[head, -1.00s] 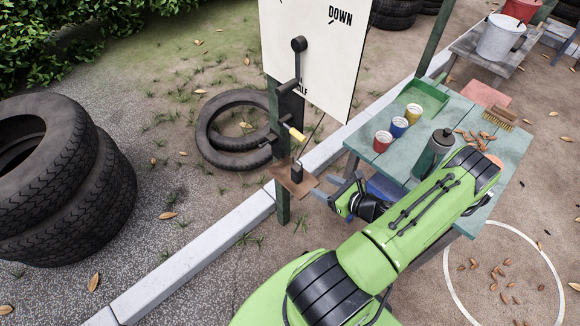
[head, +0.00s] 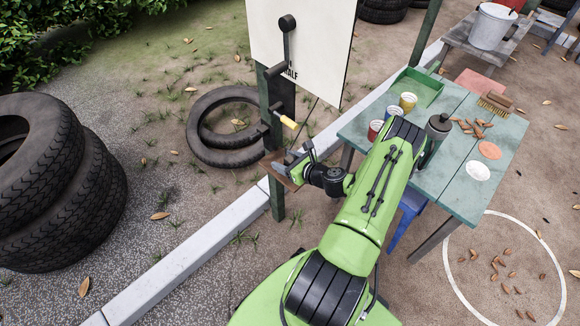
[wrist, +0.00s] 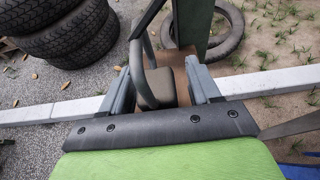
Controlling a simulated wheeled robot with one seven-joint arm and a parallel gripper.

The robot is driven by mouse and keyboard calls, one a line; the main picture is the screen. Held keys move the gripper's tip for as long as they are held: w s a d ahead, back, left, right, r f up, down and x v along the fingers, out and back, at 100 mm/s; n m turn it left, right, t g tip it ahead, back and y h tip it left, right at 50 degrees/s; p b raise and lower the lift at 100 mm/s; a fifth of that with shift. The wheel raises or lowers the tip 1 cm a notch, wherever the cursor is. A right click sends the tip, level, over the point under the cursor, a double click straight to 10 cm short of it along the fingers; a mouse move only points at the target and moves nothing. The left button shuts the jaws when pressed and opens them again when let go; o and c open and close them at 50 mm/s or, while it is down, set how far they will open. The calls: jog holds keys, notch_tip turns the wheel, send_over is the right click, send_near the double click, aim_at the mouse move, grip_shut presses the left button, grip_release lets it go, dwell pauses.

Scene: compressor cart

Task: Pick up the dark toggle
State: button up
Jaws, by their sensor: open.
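The dark toggle (wrist: 155,88) shows in the wrist view as a dark grey block with a thin curved bar rising at its left. It stands at a small brown shelf (wrist: 180,62) on the post. My gripper (wrist: 160,76) is open, with one finger on each side of the toggle. I cannot tell whether either finger touches it. In the head view my gripper (head: 296,157) is at the brown shelf (head: 277,170) and mostly hides the toggle.
A green post (head: 277,205) bears the shelf, a yellow-tipped lever (head: 289,122) just above, and a white board (head: 305,45). A blue-green table (head: 455,180) with cups and a bottle (head: 437,130) stands at right. Stacked tyres (head: 60,190) are at left.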

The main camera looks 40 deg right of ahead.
aim_at(294, 158)
jog(key=c, duration=1.1)
jog(key=shift+r+p, duration=0.3)
jog(key=shift+r, duration=0.25)
jog(key=shift+c, duration=0.2)
jog(key=r, duration=0.1)
jog(key=s+r+p, duration=0.1)
jog(key=shift+r, duration=0.35)
jog(key=s+p, duration=0.2)
jog(key=s, duration=1.5)
jog(key=shift+d+p, duration=0.2)
jog(key=shift+p, duration=0.15)
